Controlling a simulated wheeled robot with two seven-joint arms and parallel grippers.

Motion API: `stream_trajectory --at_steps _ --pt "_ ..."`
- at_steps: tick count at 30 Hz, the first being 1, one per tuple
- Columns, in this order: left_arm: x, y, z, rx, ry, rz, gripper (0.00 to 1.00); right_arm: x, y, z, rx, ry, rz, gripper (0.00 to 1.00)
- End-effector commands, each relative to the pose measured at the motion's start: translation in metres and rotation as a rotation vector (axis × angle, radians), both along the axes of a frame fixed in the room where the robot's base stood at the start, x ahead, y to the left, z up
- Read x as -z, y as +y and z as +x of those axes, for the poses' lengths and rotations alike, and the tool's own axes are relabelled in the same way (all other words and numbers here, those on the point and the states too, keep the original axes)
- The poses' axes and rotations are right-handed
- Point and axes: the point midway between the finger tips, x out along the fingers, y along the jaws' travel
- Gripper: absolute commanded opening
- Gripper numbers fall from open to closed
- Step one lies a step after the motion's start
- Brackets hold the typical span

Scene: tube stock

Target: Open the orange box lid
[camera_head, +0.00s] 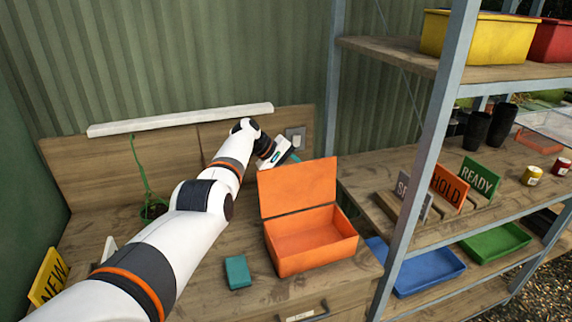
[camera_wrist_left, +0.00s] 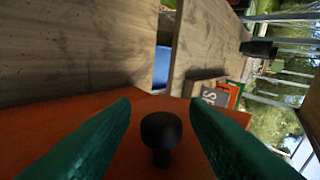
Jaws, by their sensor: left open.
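The orange box (camera_head: 318,252) stands on the wooden bench, and its inside shows empty. Its orange lid (camera_head: 298,188) is raised, standing up at the back edge and facing the head camera. My left gripper (camera_head: 294,158) is behind the lid, near its top edge, with the fingers partly hidden in the head view. In the left wrist view the green fingers are open, one on each side of a black knob (camera_wrist_left: 160,130) on the orange lid, with gaps to the knob. My right gripper is not in view.
A teal block (camera_head: 237,272) lies left of the box. A potted plant (camera_head: 153,208) and a yellow sign (camera_head: 48,278) are farther left. A metal shelf post (camera_head: 430,130) stands right of the box, with shelves holding signs, pots and trays (camera_head: 415,270).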

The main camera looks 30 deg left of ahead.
Motion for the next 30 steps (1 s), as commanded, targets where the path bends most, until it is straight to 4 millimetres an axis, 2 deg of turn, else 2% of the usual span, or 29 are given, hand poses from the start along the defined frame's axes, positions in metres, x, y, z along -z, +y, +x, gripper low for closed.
stream_trajectory --at_steps 8,15,21,30 --pt "-0.022 0.015 -0.014 -0.001 -0.003 0.003 0.42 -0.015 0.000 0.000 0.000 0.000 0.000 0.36" --pt "-0.052 0.042 -0.038 -0.003 -0.003 0.003 0.42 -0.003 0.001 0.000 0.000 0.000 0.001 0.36" --pt "-0.074 0.057 -0.054 -0.003 0.000 0.000 0.42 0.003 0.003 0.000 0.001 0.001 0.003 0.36" --pt "-0.082 0.062 -0.059 -0.001 0.002 0.000 0.42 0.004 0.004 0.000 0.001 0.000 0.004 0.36"
